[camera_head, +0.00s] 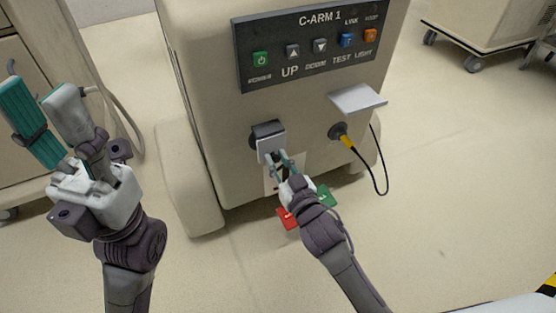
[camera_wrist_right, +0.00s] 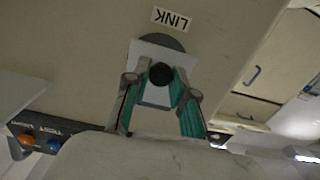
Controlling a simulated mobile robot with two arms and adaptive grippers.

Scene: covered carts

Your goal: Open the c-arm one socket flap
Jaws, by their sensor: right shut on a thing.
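The C-ARM 1 cart (camera_head: 215,100) has two sockets on its front below a dark button panel. The left socket's flap (camera_head: 268,143) is a small grey plate that looks down over its socket. In the right wrist view, the pale flap (camera_wrist_right: 152,96) has a dark round knob (camera_wrist_right: 160,75) between my fingers. My right gripper (camera_head: 279,162) is at this flap, shut on its knob; the exact contact is partly hidden. It also shows in the right wrist view (camera_wrist_right: 157,98). My left gripper (camera_head: 45,112) is open and empty, left of the cart.
The right socket's flap (camera_head: 358,98) stands out raised, with a yellow-and-black plug (camera_head: 342,134) and hanging cable below it. Red (camera_head: 287,218) and green (camera_head: 327,197) pieces show low beside my right wrist. Another cart (camera_head: 490,22) stands back right.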

